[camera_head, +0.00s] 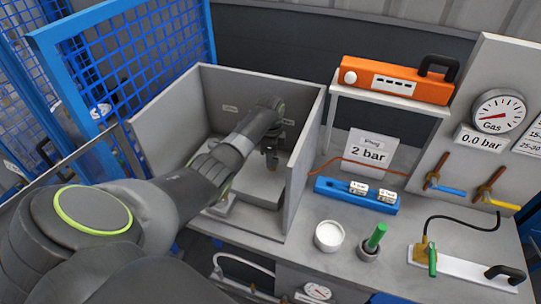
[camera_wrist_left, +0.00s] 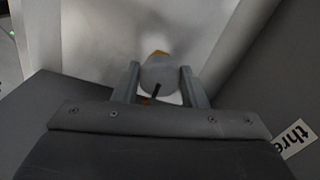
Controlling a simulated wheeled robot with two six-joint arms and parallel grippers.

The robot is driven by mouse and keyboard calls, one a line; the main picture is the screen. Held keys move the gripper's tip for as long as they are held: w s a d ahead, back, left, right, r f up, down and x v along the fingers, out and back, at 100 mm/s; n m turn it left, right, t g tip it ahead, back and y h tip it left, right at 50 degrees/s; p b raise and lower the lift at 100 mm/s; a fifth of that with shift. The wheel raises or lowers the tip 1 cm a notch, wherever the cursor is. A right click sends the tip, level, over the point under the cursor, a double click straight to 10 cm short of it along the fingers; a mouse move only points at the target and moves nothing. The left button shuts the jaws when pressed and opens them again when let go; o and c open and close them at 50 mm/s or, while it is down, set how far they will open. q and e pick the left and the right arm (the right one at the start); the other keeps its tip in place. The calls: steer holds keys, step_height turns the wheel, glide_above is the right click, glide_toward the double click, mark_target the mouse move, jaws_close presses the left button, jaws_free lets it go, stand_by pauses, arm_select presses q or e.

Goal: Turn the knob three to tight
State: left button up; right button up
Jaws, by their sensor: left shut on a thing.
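My left arm reaches into the open grey box (camera_head: 146,131), and its gripper (camera_head: 271,158) points down inside it. In the left wrist view the two fingers of the gripper (camera_wrist_left: 160,90) are shut on a rounded grey knob (camera_wrist_left: 158,74) with a dark line on it and an orange-brown bit at its far edge. A white label (camera_wrist_left: 295,138) reading "thre" lies at the right, cut off by the picture edge. In the head view my gripper hides the knob. My right gripper is in neither view.
The box walls stand close around my left gripper. To the right, an orange case (camera_head: 397,82) sits on a shelf, above a "2 bar" sign (camera_head: 369,155), a blue block (camera_head: 356,195), a white cup (camera_head: 328,236) and a green-handled tool (camera_head: 375,238). A blue mesh fence (camera_head: 130,60) stands at the left.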

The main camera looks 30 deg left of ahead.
arm_select(q)
steer(key=o, duration=1)
steer(key=shift+c, duration=0.2)
step_height(320, 180, up, 18)
steer(key=p, duration=0.2)
steer(key=shift+f+p, duration=0.25)
steer(key=shift+p, duration=0.1)
